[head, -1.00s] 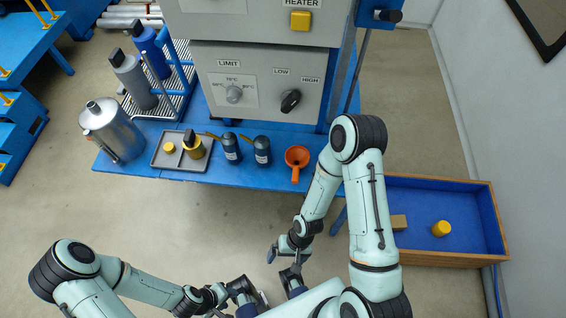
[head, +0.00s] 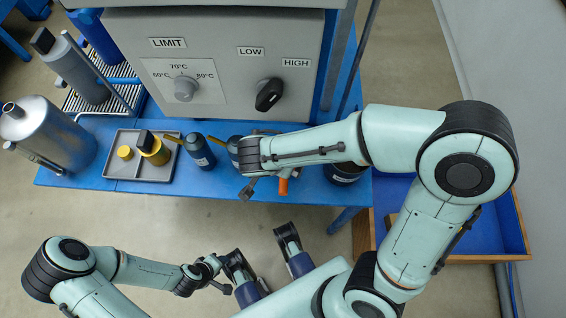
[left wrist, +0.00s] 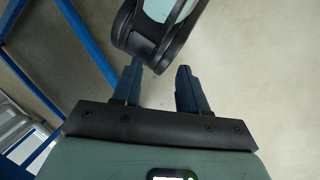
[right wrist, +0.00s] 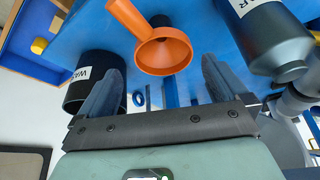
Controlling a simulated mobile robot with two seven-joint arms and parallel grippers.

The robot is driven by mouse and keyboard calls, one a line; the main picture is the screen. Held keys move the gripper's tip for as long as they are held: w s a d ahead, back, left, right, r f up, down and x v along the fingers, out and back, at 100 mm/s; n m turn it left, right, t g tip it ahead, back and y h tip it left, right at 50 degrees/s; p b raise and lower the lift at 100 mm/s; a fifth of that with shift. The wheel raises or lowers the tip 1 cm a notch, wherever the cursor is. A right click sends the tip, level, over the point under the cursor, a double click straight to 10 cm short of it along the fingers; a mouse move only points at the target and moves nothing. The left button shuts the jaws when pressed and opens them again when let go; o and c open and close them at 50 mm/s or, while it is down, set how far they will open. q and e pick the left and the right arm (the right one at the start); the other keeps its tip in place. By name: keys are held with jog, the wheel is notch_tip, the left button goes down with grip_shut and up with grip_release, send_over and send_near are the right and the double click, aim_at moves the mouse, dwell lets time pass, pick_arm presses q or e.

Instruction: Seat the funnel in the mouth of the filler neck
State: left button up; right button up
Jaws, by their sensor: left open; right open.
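The orange funnel (right wrist: 163,52) stands on the blue table in the right wrist view, its wide mouth toward the camera and its handle pointing up and left. In the head view only a bit of its handle (head: 283,186) shows beside my right arm. My right gripper (right wrist: 158,80) is open, with its fingers apart on either side of the funnel, and does not hold it. My left gripper (head: 222,274) is open and empty over the floor, away from the table. I cannot make out the filler neck; my right arm hides part of the table.
A black cup (right wrist: 92,75) stands left of the funnel and a dark labelled bottle (right wrist: 265,40) right of it in the right wrist view. A grey tray (head: 120,178), another dark bottle (head: 197,150) and a metal canister (head: 45,135) stand left. The heater cabinet (head: 215,60) rises behind.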

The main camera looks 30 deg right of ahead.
jog(key=x, duration=0.3)
jog(key=shift+w+d+f+b, duration=0.1)
jog(key=shift+f+b, duration=0.2)
jog(key=shift+f, duration=0.1)
jog(key=shift+b+x, duration=0.55)
jog(key=shift+x, duration=2.15)
pick_arm(q)
jog(key=shift+t+y, duration=0.3)
jog(key=shift+t, duration=0.2)
jog(key=w+f, duration=0.1)
jog(key=w+a+f, duration=0.1)
jog(key=w, duration=0.1)
jog(key=shift+a+f, duration=0.15)
jog(key=shift+a, duration=0.05)
pick_arm(e)
jog(key=shift+w+r, duration=0.1)
jog(key=shift+w, duration=0.1)
jog(key=c, duration=0.7)
